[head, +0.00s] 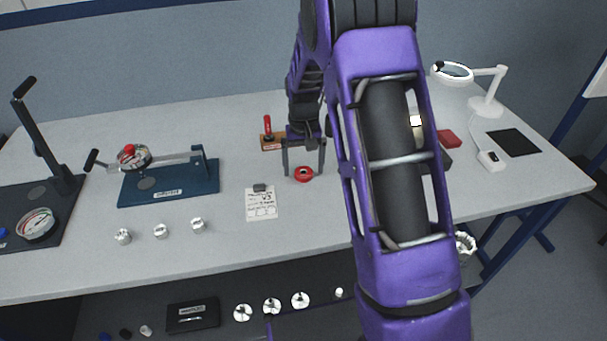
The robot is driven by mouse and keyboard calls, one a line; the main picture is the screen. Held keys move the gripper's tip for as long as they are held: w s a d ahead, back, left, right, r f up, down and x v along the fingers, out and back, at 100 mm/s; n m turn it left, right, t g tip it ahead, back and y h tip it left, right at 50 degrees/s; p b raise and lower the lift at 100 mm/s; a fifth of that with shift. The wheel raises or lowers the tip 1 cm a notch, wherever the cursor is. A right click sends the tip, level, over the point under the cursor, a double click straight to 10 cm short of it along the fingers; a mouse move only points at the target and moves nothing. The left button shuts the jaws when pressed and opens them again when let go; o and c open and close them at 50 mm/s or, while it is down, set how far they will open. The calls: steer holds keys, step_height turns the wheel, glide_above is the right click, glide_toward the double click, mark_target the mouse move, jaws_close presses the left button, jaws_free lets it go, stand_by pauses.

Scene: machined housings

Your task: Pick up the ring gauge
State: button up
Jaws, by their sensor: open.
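A small red ring (303,174) with a dark centre hole, which looks like the ring gauge, lies flat on the grey table (230,243). My gripper (303,168) points down with its two dark fingers apart, one to the left and one to the right of the ring. The fingers look empty. I cannot tell how high the fingertips are above the table or whether they touch the ring.
A red-handled tool on a wooden block (271,145) stands just behind left. A paper card (261,204) lies front left. A blue fixture (170,187) and several small metal housings (161,231) are farther left. A magnifier lamp (487,105) stands back right.

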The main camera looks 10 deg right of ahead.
steer(key=shift+f, duration=0.35)
jaws_close()
steer(key=shift+r, duration=0.15)
step_height(320, 180, up, 10)
steer(key=shift+p, duration=0.35)
